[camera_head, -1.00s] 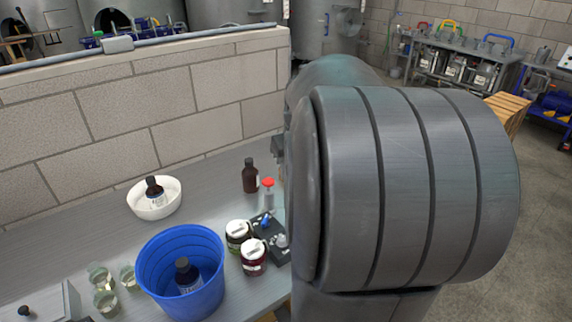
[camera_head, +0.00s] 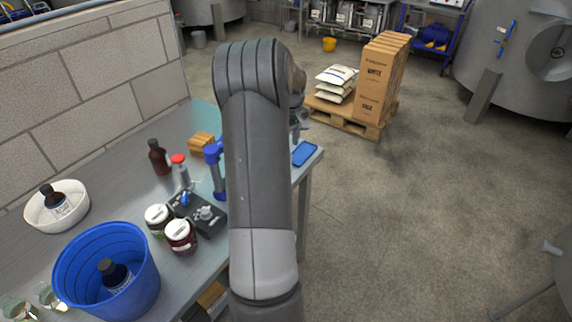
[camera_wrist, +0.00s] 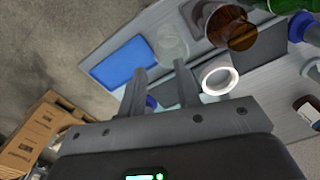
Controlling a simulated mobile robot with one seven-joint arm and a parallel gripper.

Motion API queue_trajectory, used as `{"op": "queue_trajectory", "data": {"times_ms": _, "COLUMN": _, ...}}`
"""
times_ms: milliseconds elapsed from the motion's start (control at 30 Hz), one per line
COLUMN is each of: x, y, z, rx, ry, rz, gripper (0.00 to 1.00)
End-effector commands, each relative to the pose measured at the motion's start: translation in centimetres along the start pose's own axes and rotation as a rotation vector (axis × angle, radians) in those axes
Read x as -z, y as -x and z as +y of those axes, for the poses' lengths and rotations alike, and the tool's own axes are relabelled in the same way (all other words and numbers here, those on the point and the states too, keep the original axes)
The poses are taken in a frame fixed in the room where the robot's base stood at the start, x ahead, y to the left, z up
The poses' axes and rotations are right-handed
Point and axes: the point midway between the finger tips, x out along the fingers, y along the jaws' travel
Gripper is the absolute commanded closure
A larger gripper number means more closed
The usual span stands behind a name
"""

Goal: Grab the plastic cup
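My gripper (camera_wrist: 160,70) is open, with its two fingers apart and nothing between them. In the head view my gripper (camera_head: 299,122) is mostly hidden behind my arm, near the table's right end. In the wrist view a clear, cup-like thing (camera_wrist: 172,42) stands just beyond the fingertips, near the table edge. A white-rimmed round thing (camera_wrist: 219,77) lies right of the fingers, and an amber cup or glass (camera_wrist: 232,28) is farther up. I cannot tell for certain which is the plastic cup. My arm hides that part of the table in the head view.
A blue flat pad (camera_wrist: 124,63) lies at the table edge; it also shows in the head view (camera_head: 305,153). A blue bucket (camera_head: 106,270), a white bowl (camera_head: 57,206), jars and brown bottles crowd the table's left. A pallet (camera_head: 345,116) with boxes and sacks stands beyond.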

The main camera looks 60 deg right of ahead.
Motion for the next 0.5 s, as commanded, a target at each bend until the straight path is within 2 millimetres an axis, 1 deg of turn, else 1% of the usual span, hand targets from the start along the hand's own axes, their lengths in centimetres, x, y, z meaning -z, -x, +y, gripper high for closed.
{"op": "queue_trajectory", "data": {"times_ms": 33, "x": 0.0, "y": -1.0, "z": -0.1, "rx": 0.002, "ry": 0.0, "rz": -0.002, "gripper": 0.7}}
{"op": "queue_trajectory", "data": {"times_ms": 100, "x": 0.0, "y": -2.0, "z": -0.1, "rx": 0.002, "ry": 0.0, "rz": -0.002, "gripper": 0.7}}
{"op": "queue_trajectory", "data": {"times_ms": 200, "x": 0.0, "y": -3.0, "z": -0.1, "rx": 0.001, "ry": 0.001, "rz": 0.0, "gripper": 0.7}}
{"op": "queue_trajectory", "data": {"times_ms": 367, "x": 0.0, "y": -3.8, "z": 0.0, "rx": 0.001, "ry": 0.001, "rz": 0.0, "gripper": 0.7}}
{"op": "queue_trajectory", "data": {"times_ms": 500, "x": -0.2, "y": -5.4, "z": 0.2, "rx": 0.001, "ry": 0.0, "rz": -0.001, "gripper": 0.7}}
